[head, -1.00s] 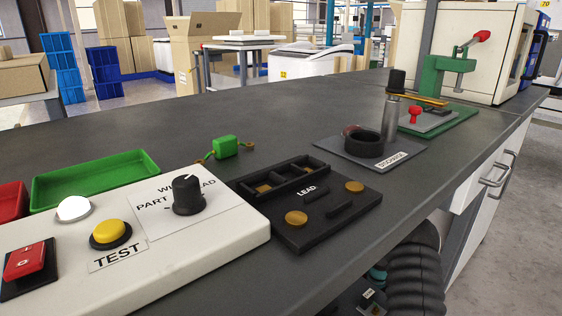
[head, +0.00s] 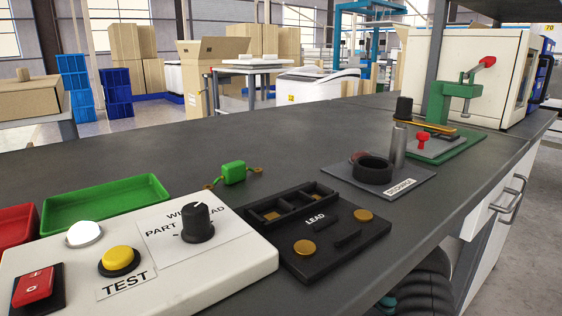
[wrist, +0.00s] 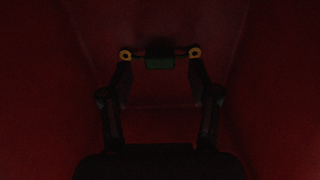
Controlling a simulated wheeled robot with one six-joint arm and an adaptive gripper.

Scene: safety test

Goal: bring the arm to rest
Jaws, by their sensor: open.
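My gripper (wrist: 160,78) shows in the wrist view with its two dark fingers apart. A small dark green part (wrist: 160,60) with a brass ring at each end lies beyond the fingertips, between dark red walls. The rings appear close to the tips, but in the dark I cannot tell whether they touch. In the head view my gripper is out of sight. Only a black ribbed piece of my arm shows low, beside the bench's front edge.
The grey bench (head: 290,150) carries a white test box (head: 215,265), a black lead fixture (head: 350,245), a similar green part (head: 233,173), a green tray (head: 105,205), a red tray (head: 15,226), a discharge stand (head: 415,187) and a green clamp press (head: 445,103). Drawer handles (head: 510,200) stick out at the front.

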